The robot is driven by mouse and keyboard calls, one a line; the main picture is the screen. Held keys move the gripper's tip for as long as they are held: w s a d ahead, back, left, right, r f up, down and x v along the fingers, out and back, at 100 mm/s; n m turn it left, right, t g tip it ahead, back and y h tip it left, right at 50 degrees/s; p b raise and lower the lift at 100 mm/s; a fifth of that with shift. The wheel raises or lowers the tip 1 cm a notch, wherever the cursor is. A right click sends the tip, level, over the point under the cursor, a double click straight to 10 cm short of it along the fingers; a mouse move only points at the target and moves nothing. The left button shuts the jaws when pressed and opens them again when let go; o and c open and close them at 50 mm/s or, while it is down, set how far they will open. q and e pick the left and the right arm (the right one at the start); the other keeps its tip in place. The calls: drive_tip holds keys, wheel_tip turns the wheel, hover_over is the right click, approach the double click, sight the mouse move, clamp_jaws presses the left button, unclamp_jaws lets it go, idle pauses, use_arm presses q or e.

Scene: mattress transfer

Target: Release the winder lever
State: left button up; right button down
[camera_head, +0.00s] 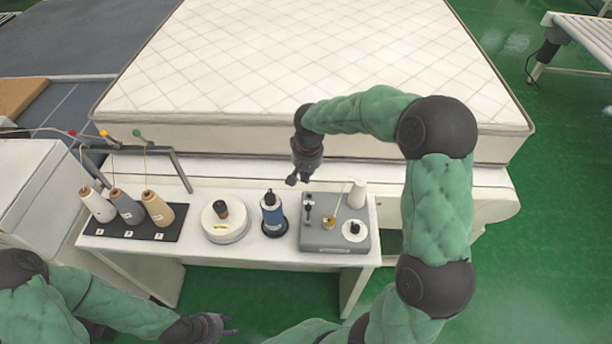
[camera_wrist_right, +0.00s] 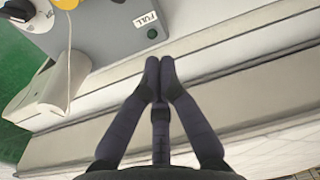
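The winder (camera_head: 320,243) is a grey box at the right end of the white table; its corner with a "FULL" label also shows in the right wrist view (camera_wrist_right: 110,35). A black upright part, seemingly the lever (camera_head: 308,205), stands on its left side. A small yellow bobbin (camera_head: 329,221) and a white disc (camera_head: 354,231) are on top. My right gripper (camera_head: 298,181) is above the winder's back left edge, apart from the lever; its fingertips are together and empty in the right wrist view (camera_wrist_right: 159,68). My left gripper (camera_head: 230,325) is in front of the table, empty, fingers apart.
A blue spool (camera_head: 272,216) on a black base stands left of the winder. Further left are a round white device (camera_head: 224,230) and several thread cones on a black tray (camera_head: 127,227). A large mattress (camera_head: 300,60) lies behind.

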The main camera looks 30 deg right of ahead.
sight(308, 213)
drive_tip(key=f, duration=0.6)
drive_tip(key=shift+w+f+b, duration=0.15)
drive_tip(key=shift+w+b, duration=0.1)
drive_tip(key=shift+b, duration=0.1)
drive_tip(key=shift+s+a+f, duration=0.15)
drive_tip(key=shift+f, duration=0.1)
drive_tip(key=shift+s+a+r, duration=0.2)
drive_tip(key=shift+s, duration=0.35)
drive_tip(key=shift+s+a+r, duration=0.2)
drive_tip(key=shift+s+a, duration=0.05)
drive_tip(key=shift+s, duration=0.25)
drive_tip(key=shift+s+a+r, duration=0.2)
drive_tip(key=shift+s, duration=0.35)
